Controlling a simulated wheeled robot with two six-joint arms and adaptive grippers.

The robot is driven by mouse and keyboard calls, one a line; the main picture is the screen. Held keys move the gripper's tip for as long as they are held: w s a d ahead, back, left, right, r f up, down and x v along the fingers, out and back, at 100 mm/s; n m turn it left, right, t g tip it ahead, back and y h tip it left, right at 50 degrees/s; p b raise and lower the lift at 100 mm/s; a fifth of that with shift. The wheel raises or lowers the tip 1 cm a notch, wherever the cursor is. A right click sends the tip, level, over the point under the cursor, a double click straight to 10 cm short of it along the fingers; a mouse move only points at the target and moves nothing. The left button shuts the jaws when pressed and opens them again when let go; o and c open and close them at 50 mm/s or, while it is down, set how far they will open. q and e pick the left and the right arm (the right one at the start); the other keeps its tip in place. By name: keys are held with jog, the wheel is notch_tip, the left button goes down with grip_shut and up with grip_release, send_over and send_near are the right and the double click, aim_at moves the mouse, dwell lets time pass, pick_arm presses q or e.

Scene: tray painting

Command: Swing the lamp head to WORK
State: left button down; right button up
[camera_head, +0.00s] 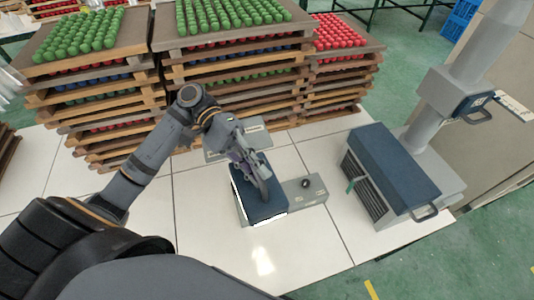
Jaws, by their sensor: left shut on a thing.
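The fingers and my wrist hide the exact grip and part of the box. A grey base (314,195) with a dark round knob (305,183) shows right of the box. Grey plates (218,155) lie behind it; their lettering is too small to read. My right gripper is not in view.
Stacked wooden trays (240,44) of green and red pieces stand along the back. A blue and grey unit (400,165) with a thick grey column (462,75) stands at the right. The white table (200,215) is clear in front and left of the box.

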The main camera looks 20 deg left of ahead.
pick_arm(q)
jog(key=shift+s+a+m+g+y, duration=0.4)
jog(key=shift+s+a+m+g, duration=0.2)
jog(key=shift+s+a+g, duration=0.1)
jog(key=c, duration=1.5)
grip_release()
jog(key=shift+o, duration=0.6)
jog(key=shift+s+a, duration=0.1)
jog(key=shift+a, duration=0.1)
jog(key=shift+w+a, duration=0.2)
jog(key=shift+w, duration=0.05)
jog(key=v, duration=0.7)
jog(key=shift+s, duration=0.15)
